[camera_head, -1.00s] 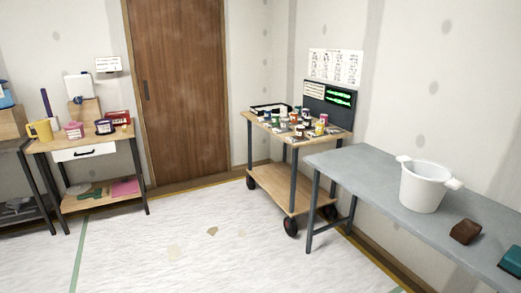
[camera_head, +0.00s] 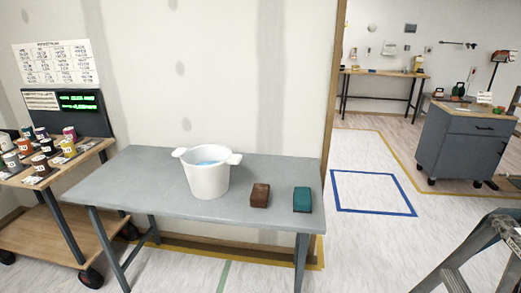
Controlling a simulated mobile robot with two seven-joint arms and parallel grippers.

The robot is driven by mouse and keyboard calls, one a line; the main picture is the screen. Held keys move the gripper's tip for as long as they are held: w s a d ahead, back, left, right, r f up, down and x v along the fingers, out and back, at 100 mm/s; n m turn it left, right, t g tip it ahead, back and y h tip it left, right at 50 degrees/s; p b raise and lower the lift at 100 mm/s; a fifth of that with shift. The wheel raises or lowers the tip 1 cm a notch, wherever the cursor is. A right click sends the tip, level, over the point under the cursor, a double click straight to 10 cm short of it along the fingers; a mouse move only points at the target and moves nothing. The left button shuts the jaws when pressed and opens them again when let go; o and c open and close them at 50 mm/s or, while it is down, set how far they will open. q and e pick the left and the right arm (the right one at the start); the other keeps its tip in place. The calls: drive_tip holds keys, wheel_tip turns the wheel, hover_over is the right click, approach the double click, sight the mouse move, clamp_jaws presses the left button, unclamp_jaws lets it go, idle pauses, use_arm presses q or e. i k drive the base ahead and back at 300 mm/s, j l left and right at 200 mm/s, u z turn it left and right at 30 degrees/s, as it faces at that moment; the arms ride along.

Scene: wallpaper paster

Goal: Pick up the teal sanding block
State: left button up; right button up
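The teal sanding block (camera_head: 302,199) lies near the right end of the grey table (camera_head: 130,185). A brown block (camera_head: 260,195) lies to its left, a short gap apart. A white bucket (camera_head: 208,178) with two side handles stands left of the brown block, with something blue showing inside it. Neither of my grippers is in view.
A wooden cart (camera_head: 40,228) with several small cans stands left of the table. A metal ladder (camera_head: 460,258) is at the lower right. A grey cabinet (camera_head: 465,147) stands farther back right. Floor marked by a blue square (camera_head: 372,211) is clear.

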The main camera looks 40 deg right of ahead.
sight(302, 203)
drive_tip(key=i+l+z, duration=0.15)
drive_tip(key=z, duration=0.25)
drive_tip(key=i+z, duration=0.6)
drive_tip(key=z, duration=0.15)
